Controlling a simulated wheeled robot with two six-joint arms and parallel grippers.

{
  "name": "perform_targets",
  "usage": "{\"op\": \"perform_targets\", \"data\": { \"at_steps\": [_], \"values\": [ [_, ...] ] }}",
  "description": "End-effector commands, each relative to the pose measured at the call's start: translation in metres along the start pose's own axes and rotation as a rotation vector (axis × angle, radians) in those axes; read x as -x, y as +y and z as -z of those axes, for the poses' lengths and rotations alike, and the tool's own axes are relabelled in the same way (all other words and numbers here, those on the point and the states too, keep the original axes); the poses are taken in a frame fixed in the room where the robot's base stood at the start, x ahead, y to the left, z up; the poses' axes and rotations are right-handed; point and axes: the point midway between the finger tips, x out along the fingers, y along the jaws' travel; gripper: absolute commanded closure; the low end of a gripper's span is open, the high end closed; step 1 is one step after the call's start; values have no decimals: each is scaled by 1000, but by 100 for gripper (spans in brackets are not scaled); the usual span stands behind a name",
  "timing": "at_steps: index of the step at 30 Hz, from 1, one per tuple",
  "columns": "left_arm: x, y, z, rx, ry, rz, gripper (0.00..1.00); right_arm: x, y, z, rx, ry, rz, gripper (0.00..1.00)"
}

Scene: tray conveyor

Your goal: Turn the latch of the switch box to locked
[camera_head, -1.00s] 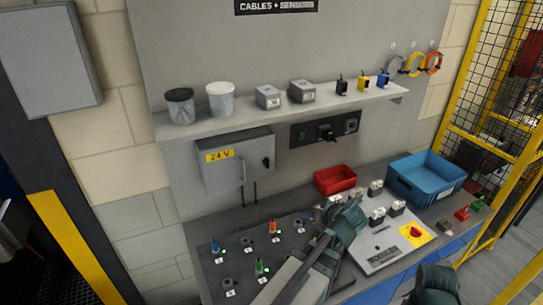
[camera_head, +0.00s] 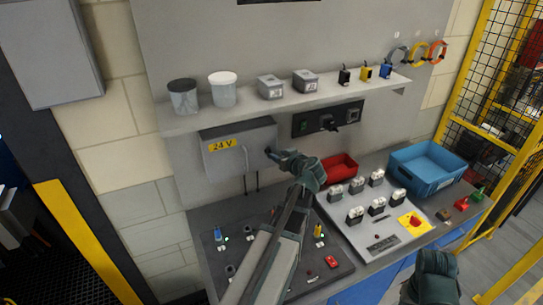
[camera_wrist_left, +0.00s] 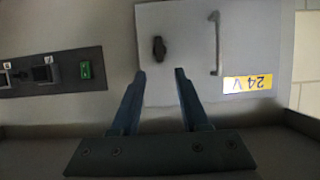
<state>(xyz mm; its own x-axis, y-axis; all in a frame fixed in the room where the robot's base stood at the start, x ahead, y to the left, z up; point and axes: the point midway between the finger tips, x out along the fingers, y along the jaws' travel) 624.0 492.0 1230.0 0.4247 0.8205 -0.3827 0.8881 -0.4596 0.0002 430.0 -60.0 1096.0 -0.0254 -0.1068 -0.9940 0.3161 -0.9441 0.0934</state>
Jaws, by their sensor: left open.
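The switch box (camera_head: 228,163) is a grey wall cabinet under the shelf, with a yellow 24 V label and a bar handle. In the left wrist view the box (camera_wrist_left: 190,35) appears upside down. Its latch (camera_wrist_left: 159,48) is a small dark knob, longer up and down than across. In the head view my gripper covers the latch. My left gripper (camera_head: 272,153) is at the right side of the box front. In the left wrist view my left gripper (camera_wrist_left: 160,73) is open and empty, its fingertips just short of the latch and apart from it.
A black socket panel (camera_head: 315,122) is right of the box, under the shelf (camera_head: 240,115). Below are a dark board (camera_head: 335,278) with coloured parts, a grey panel (camera_head: 385,240), a red bin (camera_head: 341,170) and a blue crate (camera_head: 425,182).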

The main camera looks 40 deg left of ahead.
Motion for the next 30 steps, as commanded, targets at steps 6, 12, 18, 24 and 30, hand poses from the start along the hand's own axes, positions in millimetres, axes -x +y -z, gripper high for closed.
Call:
{"op": "perform_targets", "data": {
  "at_steps": [6,12,18,24,30],
  "values": [
    [-45,2,-2,0,0,1,55,-19,-2,1,4,0,-1,50],
    [-67,1,-1,0,0,0,55,-26,-2,2,6,0,-1,50],
    [-74,0,0,-1,0,-1,55,-28,-2,2,7,0,-1,50],
    [-74,0,0,-1,0,-1,55,-28,-2,2,7,0,-1,50],
    [-74,0,0,-1,0,-1,80,-28,-2,2,7,0,-1,50]
  ]
}}
